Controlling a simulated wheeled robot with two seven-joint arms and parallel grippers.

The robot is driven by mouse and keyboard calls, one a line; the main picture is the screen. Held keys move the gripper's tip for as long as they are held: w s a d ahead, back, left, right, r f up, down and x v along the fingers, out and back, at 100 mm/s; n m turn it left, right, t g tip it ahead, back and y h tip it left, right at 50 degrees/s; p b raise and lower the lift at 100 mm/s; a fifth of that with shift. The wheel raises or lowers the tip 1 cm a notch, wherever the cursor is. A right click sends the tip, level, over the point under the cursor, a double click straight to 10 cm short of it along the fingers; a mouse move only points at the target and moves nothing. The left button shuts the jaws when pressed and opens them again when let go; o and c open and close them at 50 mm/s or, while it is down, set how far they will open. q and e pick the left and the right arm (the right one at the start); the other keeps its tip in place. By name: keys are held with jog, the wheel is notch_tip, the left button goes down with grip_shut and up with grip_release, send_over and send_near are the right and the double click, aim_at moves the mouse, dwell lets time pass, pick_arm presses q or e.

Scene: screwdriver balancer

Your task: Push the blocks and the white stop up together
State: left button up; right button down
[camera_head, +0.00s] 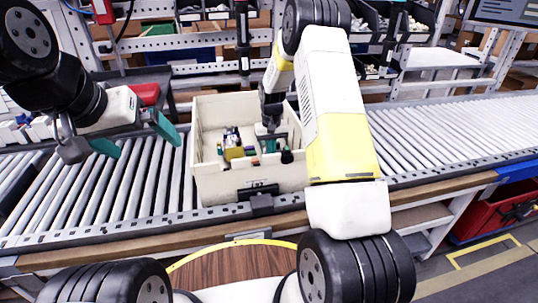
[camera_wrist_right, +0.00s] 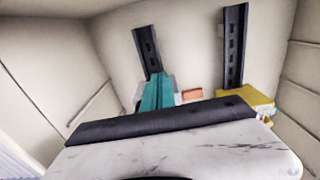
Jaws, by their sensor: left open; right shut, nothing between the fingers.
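A cream box (camera_head: 222,182) stands on the roller conveyor with small parts inside. In the head view, a yellow block (camera_head: 234,153) and blue and green pieces stand near its middle. My right gripper reaches down into the box; its teal fingers (camera_wrist_right: 157,92) are shut and empty in the right wrist view. Beside them lie an orange block (camera_wrist_right: 191,94) and a yellow block (camera_wrist_right: 250,95), apart from the fingers. I cannot clearly pick out the white stop; pale pieces by the fingers are partly hidden. My left gripper (camera_head: 136,134) is open and empty, left of the box.
Two dark slotted rails (camera_wrist_right: 235,45) run along the box interior. The box walls stand close around my right gripper. The rollers (camera_head: 440,130) right of the box are clear. A red crate (camera_head: 495,205) stands at the far right. Shelves with bins stand behind.

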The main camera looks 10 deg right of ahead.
jog(key=shift+s, duration=0.4)
dwell(0.8)
jog(key=shift+r, duration=0.15)
jog(key=shift+r, duration=0.85)
notch_tip(320, 180, up, 12)
jog(key=shift+s+f, duration=0.15)
jog(key=shift+s, duration=0.25)
dwell(1.6)
